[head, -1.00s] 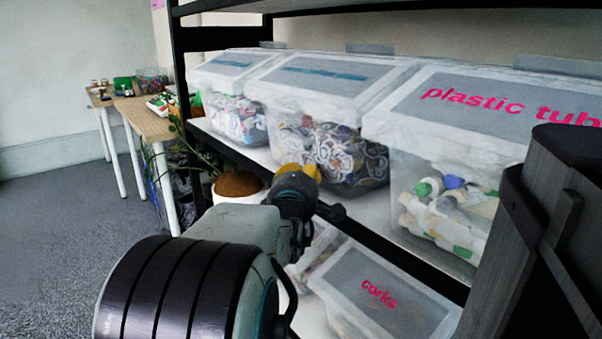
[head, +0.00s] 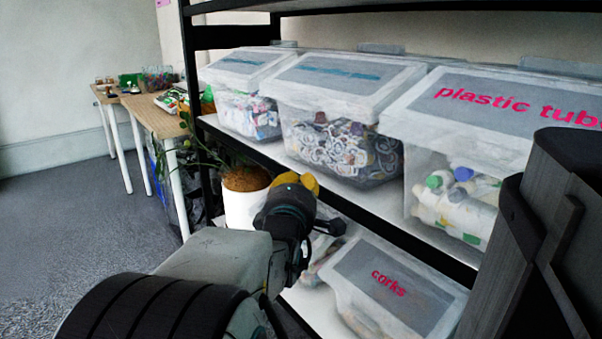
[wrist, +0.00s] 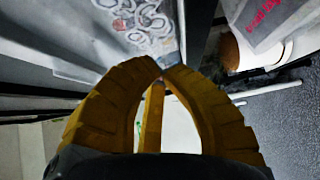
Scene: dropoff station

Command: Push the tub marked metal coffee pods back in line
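A clear lidded tub (head: 340,112) stands in the middle of the upper shelf, between two similar tubs. Its teal lid label is too blurred to read. Dark and white swirl-patterned discs show through its wall, and also at the top of the wrist view (wrist: 140,22). My gripper (head: 298,184) has yellow fingers, below and in front of this tub near the shelf's front edge. In the wrist view the fingertips (wrist: 162,70) meet, with nothing seen between them. Whether they touch the tub is unclear.
A left tub (head: 238,68) and a right tub marked plastic tubs (head: 470,92) flank it. A tub marked corks (head: 388,278) is on the lower shelf. A potted plant (head: 243,205) stands left of my gripper. Open floor (head: 75,220) lies left.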

